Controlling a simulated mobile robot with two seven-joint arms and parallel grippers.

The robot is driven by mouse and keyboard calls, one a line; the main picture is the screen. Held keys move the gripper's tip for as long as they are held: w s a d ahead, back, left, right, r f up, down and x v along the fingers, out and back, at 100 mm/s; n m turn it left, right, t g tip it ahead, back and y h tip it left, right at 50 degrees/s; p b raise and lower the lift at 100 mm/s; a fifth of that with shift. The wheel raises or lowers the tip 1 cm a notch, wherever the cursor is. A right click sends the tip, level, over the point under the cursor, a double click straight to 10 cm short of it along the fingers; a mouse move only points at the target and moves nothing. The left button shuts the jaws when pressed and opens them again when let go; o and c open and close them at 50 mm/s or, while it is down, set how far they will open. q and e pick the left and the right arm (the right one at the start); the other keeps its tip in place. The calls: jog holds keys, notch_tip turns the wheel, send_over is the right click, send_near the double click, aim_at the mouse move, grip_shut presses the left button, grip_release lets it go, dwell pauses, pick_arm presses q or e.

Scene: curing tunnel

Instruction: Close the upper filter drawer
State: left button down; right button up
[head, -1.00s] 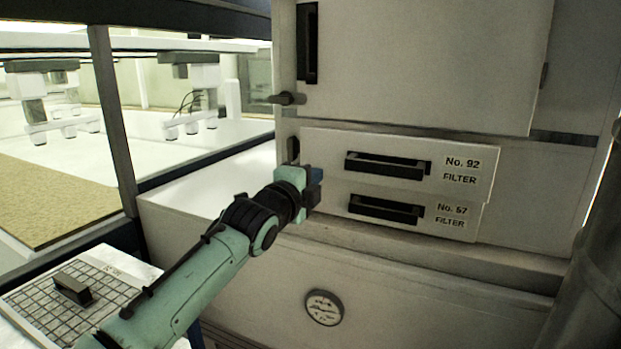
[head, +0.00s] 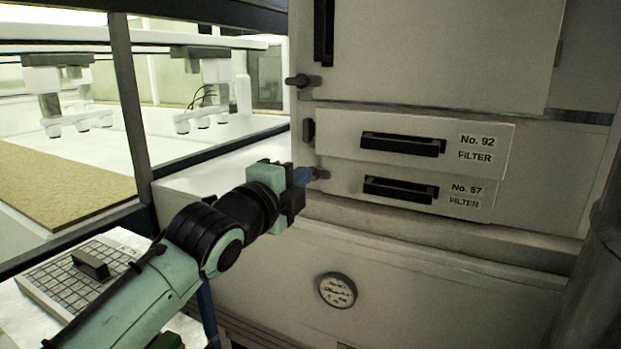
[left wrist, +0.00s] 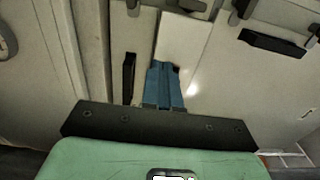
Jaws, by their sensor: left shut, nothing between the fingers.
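The upper filter drawer (head: 340,140), labelled No. 92, has a pale front and a dark recessed handle (head: 403,144). Its front stands slightly out, and its right edge reaches past the lower drawer's. The lower filter drawer (head: 350,184), labelled No. 57, sits right below it. My left gripper (head: 303,177) is left of the drawer fronts, just below the upper drawer's lower left corner. Its blue fingers are shut and empty; they also show in the left wrist view (left wrist: 163,85). I cannot tell the exact gap to the cabinet. My right gripper is not in view.
A cabinet door (head: 440,55) is above the drawers, with a small knob (head: 298,81) at its left. A ledge runs below them, over a round gauge (head: 337,290). A thick grey pipe (head: 595,290) stands at the right. A gridded panel (head: 70,275) is at lower left.

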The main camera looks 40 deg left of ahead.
pick_arm(q)
jog(key=v, duration=0.2)
pick_arm(e)
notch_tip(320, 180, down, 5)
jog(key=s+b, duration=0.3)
jog(key=b, duration=0.1)
pick_arm(q)
jog(key=p, duration=0.6)
send_near(334, 150)
jog(key=x, duration=0.5)
jog(key=shift+w+r, duration=0.15)
jog(key=shift+w, duration=0.15)
jog(key=shift+w+a, duration=0.2)
jog(key=shift+w, duration=0.5)
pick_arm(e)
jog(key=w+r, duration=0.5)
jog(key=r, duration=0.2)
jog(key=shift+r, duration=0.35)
pick_arm(q)
jog(key=shift+s+f, duration=0.15)
jog(key=shift+f, duration=0.1)
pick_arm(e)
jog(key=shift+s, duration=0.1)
